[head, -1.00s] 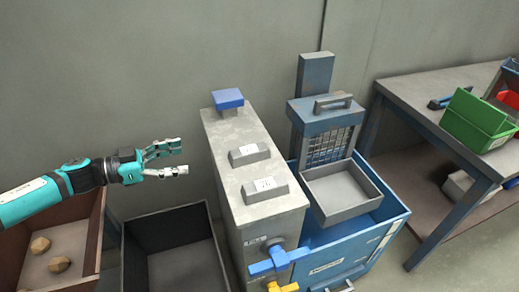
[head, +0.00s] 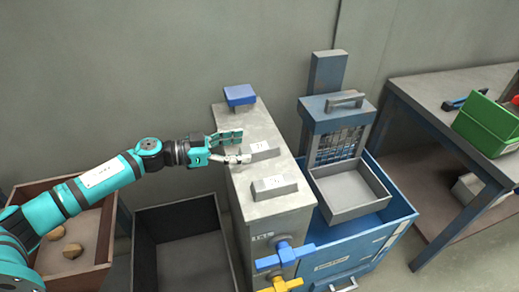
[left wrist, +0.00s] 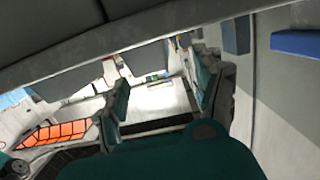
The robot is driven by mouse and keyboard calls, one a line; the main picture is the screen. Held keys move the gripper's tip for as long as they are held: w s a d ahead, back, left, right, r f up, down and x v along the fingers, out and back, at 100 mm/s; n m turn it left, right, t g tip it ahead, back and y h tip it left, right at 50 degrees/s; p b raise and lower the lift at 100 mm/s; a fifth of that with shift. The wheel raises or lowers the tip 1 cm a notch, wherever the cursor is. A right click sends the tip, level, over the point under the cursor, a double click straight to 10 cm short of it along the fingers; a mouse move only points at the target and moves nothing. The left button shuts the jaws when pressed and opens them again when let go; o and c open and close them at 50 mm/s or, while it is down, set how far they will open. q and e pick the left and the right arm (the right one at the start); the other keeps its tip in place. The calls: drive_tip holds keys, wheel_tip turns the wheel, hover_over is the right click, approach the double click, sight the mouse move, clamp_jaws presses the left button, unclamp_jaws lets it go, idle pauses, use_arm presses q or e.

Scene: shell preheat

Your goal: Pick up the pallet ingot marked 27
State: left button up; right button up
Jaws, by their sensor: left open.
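Two grey ingots lie on top of the grey cabinet (head: 245,125): a far ingot (head: 265,152) and a near ingot (head: 283,185). Each has a small white label, too small for me to read, so I cannot tell which is marked 27. My left gripper (head: 242,147) is open at the left end of the far ingot, its fingers spread and pointing right; I cannot tell whether it touches. In the left wrist view my two teal fingers (left wrist: 160,95) stand apart, with no clearly recognisable ingot between them. My right gripper is not in view.
A blue block (head: 239,94) sits at the cabinet's back end. Blue and yellow valve handles (head: 284,256) project from its front. A grey tray (head: 350,210) and a blue bin (head: 385,228) stand right. A dark open bin (head: 150,278) and a brown crate (head: 103,240) are left.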

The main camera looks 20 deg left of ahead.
sight(258, 147)
use_arm(q)
drive_tip(key=x, duration=0.5)
drive_tip(key=shift+s+d+p, duration=0.1)
drive_tip(key=shift+s+p, duration=0.15)
drive_tip(key=shift+p, duration=0.1)
clamp_jaws()
